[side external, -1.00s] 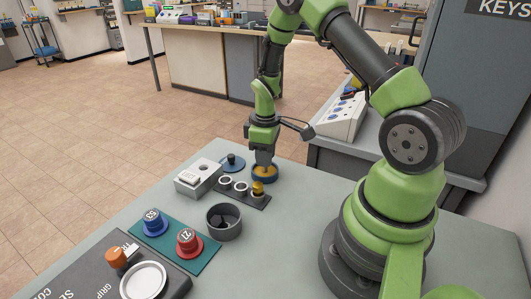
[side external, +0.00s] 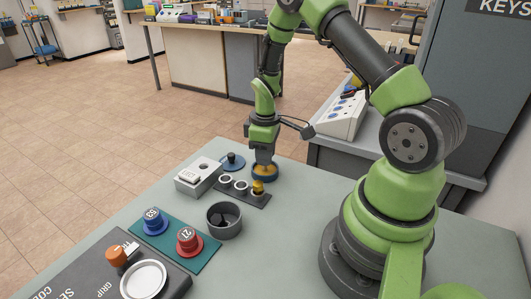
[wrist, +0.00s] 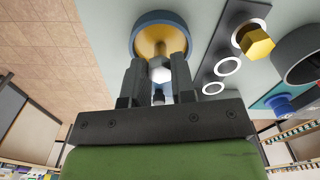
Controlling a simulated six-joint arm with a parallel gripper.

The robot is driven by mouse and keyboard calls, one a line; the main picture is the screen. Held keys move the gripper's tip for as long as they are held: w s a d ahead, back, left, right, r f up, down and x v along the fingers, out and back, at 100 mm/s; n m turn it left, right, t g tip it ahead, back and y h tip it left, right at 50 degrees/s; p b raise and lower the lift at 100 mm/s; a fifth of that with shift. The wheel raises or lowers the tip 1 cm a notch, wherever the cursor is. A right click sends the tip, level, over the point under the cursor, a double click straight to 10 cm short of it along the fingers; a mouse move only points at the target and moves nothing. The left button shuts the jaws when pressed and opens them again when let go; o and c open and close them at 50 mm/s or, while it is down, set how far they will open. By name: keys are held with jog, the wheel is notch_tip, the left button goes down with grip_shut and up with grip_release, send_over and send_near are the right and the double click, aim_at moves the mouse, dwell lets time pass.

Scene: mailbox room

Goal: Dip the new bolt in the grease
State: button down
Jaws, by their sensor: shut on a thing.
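The grease dish (side external: 264,175) is a round blue pot with yellow grease in it, at the far edge of the green table. It also shows at the top of the wrist view (wrist: 138,36). My gripper (side external: 264,160) points straight down over the dish. In the wrist view its fingers (wrist: 159,75) are shut on a silver hex-headed bolt (wrist: 160,70). The bolt's head shows between the fingertips, in front of the yellow grease. Its lower end is hidden, so I cannot tell how deep it reaches.
A dark plate (side external: 243,194) with white-ringed holes and a yellow hex bolt (side external: 258,187) lies close beside the dish. A blue lid with a knob (side external: 232,162), a grey block (side external: 198,178), a dark cup (side external: 224,221) and blue and red knobs (side external: 189,240) stand nearby.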

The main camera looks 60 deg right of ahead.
jog(key=shift+r, duration=3.5)
